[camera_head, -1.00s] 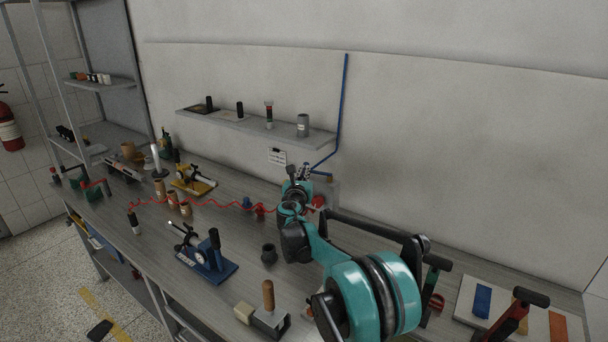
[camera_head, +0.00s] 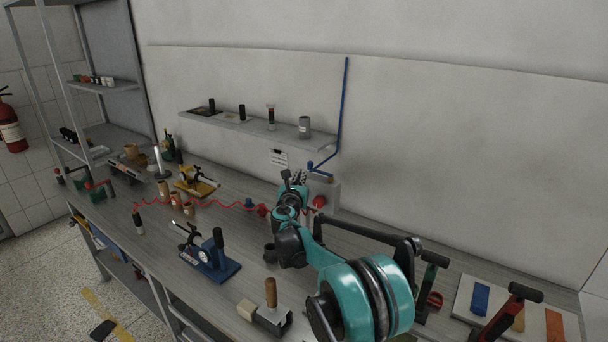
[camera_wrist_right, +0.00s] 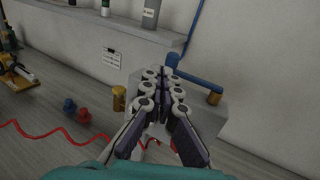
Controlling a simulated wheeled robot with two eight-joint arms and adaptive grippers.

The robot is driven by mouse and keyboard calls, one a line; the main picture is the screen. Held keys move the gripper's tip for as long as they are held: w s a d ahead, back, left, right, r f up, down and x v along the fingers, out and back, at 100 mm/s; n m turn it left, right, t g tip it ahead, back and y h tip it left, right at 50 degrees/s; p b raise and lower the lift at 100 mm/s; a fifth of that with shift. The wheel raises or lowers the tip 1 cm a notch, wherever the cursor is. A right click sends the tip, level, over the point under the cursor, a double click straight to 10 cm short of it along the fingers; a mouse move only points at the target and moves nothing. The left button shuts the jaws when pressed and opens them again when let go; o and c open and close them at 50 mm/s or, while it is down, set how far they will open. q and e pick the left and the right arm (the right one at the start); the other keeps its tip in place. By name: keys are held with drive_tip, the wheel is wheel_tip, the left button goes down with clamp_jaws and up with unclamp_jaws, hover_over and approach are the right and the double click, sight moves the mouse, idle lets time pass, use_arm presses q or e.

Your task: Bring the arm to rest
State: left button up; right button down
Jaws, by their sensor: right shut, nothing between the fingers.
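My right arm (camera_head: 365,298), teal and black, comes in from the lower right of the head view and reaches over the workbench (camera_head: 340,240) toward the wall. Its gripper (camera_head: 298,180) is beside a grey box (camera_head: 328,192) with a blue pipe. In the right wrist view the gripper (camera_wrist_right: 165,85) has its fingers together with nothing between them, in front of the grey box (camera_wrist_right: 205,115). I cannot tell whether the fingers touch the box. My left gripper is in neither view.
A wall shelf (camera_head: 250,125) holds several small items. A red coiled cord (camera_head: 225,204) runs along the bench. A blue-based fixture (camera_head: 210,262), a wooden-handled tool (camera_head: 270,300) and red-handled clamps (camera_head: 505,318) stand near the front. Bench space between the fixtures is limited.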

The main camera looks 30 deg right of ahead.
drive_tip(key=w+a+p+v, duration=0.1)
drive_tip(key=a+v, duration=0.1)
drive_tip(key=v, duration=0.7)
drive_tip(key=s+a+f+m+g+y+b, duration=0.1)
drive_tip(key=s+f+m+g+y, duration=0.1)
drive_tip(key=s+m, duration=0.65)
drive_tip(key=s+f+m+g+y+b, duration=0.1)
drive_tip(key=s+f+m+g, duration=0.2)
drive_tip(key=s+m, duration=0.55)
use_arm(q)
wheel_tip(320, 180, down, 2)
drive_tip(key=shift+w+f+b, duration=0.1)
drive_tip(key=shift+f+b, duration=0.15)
drive_tip(key=shift+b, duration=0.7)
use_arm(e)
drive_tip(key=s+a+f+m+g+y, duration=0.1)
drive_tip(key=s+a+f+m+y, duration=0.1)
drive_tip(key=s+a+f+m, duration=0.2)
drive_tip(key=s+a+f+m+g+y, duration=0.1)
drive_tip(key=s+a+f+m+y, duration=0.2)
drive_tip(key=s, duration=0.7)
drive_tip(key=s+a+f+m+y, duration=0.2)
drive_tip(key=s+a+f+m, duration=0.3)
drive_tip(key=s, duration=0.3)
drive_tip(key=shift+a+f+g, duration=0.4)
drive_tip(key=shift+f, duration=0.1)
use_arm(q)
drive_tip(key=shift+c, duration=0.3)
